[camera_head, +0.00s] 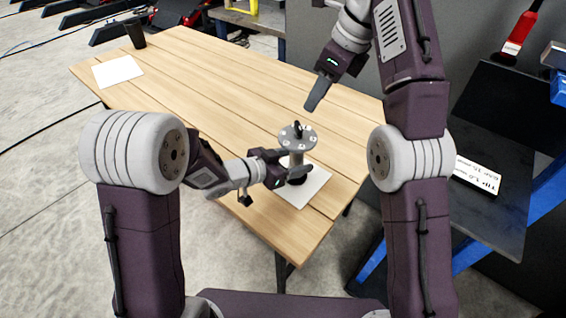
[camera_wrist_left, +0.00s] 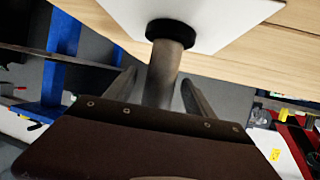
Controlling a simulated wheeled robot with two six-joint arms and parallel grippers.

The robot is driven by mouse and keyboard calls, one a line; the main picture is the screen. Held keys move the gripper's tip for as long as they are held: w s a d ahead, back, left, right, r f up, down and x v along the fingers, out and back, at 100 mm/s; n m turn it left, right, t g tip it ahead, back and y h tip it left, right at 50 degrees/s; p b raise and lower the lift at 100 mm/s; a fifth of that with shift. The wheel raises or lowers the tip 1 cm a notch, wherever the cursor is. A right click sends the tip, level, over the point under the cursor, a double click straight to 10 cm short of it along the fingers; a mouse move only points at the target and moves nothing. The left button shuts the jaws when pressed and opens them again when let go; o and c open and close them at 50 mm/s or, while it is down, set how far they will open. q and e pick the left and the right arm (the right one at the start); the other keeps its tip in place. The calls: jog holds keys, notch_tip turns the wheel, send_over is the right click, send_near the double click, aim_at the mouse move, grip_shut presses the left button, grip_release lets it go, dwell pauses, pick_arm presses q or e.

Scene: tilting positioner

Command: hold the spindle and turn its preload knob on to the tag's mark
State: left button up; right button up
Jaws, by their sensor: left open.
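The spindle (camera_head: 294,160) is a grey upright column with a round flange on top and a black foot on a white sheet. A small dark knob (camera_head: 298,128) sits on the flange, with pale marks around it. My left gripper (camera_head: 288,167) is open around the column; in the left wrist view the column (camera_wrist_left: 163,80) stands between its two fingers, with gaps on both sides. My right gripper (camera_head: 318,95) hangs above and beyond the flange, pointing down, apart from the knob; its finger gap is not visible. A white printed tag (camera_head: 476,176) lies at right, partly behind my right arm.
The wooden table (camera_head: 200,90) is mostly clear. The white sheet (camera_head: 312,190) lies under the spindle near the table's front corner. Another white sheet (camera_head: 118,71) and a dark cup (camera_head: 135,34) are at the far left. A dark panel (camera_head: 500,130) with a red-handled tool (camera_head: 520,32) stands at right.

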aim_at(303, 159)
pick_arm(q)
jog(key=shift+x, duration=1.7)
